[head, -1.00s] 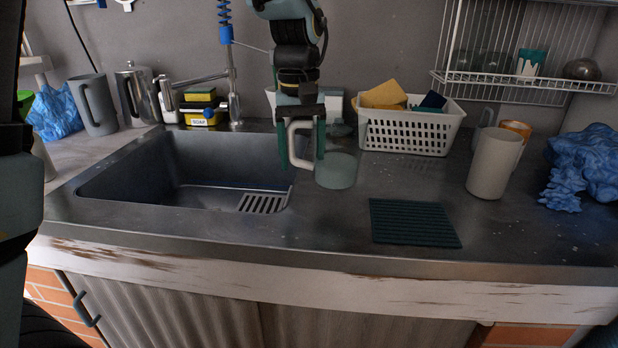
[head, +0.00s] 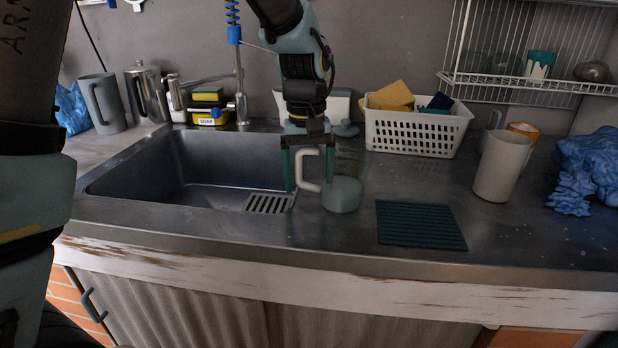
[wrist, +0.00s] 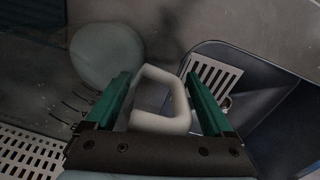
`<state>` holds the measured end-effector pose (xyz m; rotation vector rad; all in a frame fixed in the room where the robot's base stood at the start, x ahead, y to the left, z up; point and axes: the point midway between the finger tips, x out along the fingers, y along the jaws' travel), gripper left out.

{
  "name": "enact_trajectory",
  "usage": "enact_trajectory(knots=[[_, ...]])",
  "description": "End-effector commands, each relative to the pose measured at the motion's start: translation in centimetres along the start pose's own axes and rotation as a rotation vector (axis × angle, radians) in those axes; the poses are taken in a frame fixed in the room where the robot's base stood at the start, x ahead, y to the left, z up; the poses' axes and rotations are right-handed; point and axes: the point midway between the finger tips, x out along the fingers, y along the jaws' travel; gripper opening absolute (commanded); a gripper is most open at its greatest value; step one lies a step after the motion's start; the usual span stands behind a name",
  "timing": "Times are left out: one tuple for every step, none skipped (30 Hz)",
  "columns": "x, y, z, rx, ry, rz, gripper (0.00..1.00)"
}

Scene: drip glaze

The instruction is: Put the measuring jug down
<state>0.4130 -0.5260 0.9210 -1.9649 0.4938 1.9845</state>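The measuring jug (head: 342,195) is a pale, translucent vessel with a thick cream handle on its left side. It looks upright, over the steel counter between the sink and the dark mat; I cannot tell whether its base touches the counter. In the wrist view the handle (wrist: 182,108) lies between the fingers of my gripper (wrist: 158,82), and the round jug body (wrist: 106,54) is beyond the left finger.
The sink (head: 190,178) with its slotted drain plate (head: 268,204) opens just left of the jug. A ribbed dark mat (head: 420,225) lies to the right. A white basket (head: 415,135) stands behind, a beige mug (head: 502,166) farther right, beside blue crumpled material (head: 590,165).

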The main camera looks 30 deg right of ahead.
Motion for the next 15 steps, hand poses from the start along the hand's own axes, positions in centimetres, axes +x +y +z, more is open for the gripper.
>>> enact_trajectory(knots=[[0.0,0.0,0.0,0.000,0.000,0.000,0.93],[0.0,0.0,0.0,0.000,0.000,0.000,0.96],[0.0,0.0,0.0,0.000,0.000,0.000,1.00],[0.0,0.0,0.0,0.000,0.000,0.000,1.00],[0.0,0.0,0.0,0.000,0.000,0.000,1.00],[0.0,0.0,0.0,0.000,0.000,0.000,1.00],[0.0,0.0,0.0,0.000,0.000,0.000,1.00],[0.0,0.0,0.0,0.000,0.000,0.000,1.00],[0.0,0.0,0.0,0.000,0.000,0.000,1.00],[-0.1,0.0,0.0,0.000,0.000,0.000,1.00],[-0.2,0.0,0.0,0.000,0.000,0.000,1.00],[-0.4,0.0,0.0,0.000,0.001,0.000,1.00],[-0.6,0.0,0.0,0.000,0.001,0.001,1.00],[-0.9,0.0,-0.1,0.000,0.001,0.001,1.00],[-1.4,0.1,-0.1,0.000,0.002,0.001,1.00]])
